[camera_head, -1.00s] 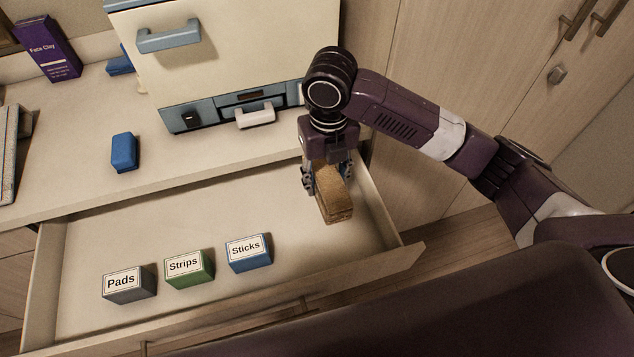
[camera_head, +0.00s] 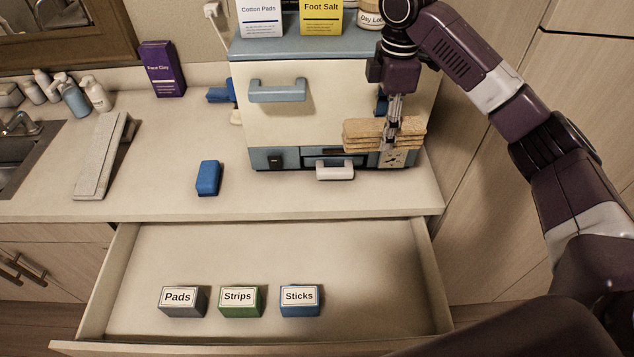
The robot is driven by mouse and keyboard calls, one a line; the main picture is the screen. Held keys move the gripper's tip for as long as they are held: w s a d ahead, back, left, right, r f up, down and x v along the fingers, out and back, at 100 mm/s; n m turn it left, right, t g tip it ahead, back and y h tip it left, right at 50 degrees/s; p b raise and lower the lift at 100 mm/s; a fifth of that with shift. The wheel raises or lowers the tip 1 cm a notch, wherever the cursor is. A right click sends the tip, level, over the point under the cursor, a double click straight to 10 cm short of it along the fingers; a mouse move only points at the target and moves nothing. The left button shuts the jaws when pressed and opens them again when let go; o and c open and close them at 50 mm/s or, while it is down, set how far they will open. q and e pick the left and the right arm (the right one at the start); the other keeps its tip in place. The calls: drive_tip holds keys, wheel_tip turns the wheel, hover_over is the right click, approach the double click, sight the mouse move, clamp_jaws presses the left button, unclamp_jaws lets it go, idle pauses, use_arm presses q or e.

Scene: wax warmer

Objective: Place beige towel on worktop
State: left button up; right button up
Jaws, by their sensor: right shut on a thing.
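My right gripper (camera_head: 391,140) is shut on the beige towel (camera_head: 360,134), a folded, layered tan cloth. It holds the towel in the air in front of the lower right of the cream and blue-grey cabinet unit, and the towel hides part of that unit's front. The worktop (camera_head: 290,199) is pale, with bare surface in front of the unit and to its left. The open drawer (camera_head: 270,255) is below the worktop edge. My left gripper is not in view.
A blue block (camera_head: 208,178) lies on the worktop. Boxes labelled Pads (camera_head: 183,301), Strips (camera_head: 240,301) and Sticks (camera_head: 300,300) are in the drawer.

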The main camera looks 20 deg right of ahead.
drive_tip(key=shift+w+r+m, duration=0.1)
drive_tip(key=shift+w+m, duration=0.1)
drive_tip(key=shift+m, duration=0.1)
wheel_tip(320, 180, down, 19)
drive_tip(key=p, duration=0.5)
drive_tip(key=shift+f, duration=0.3)
drive_tip(key=shift+f, duration=0.15)
drive_tip(key=o, duration=1.2)
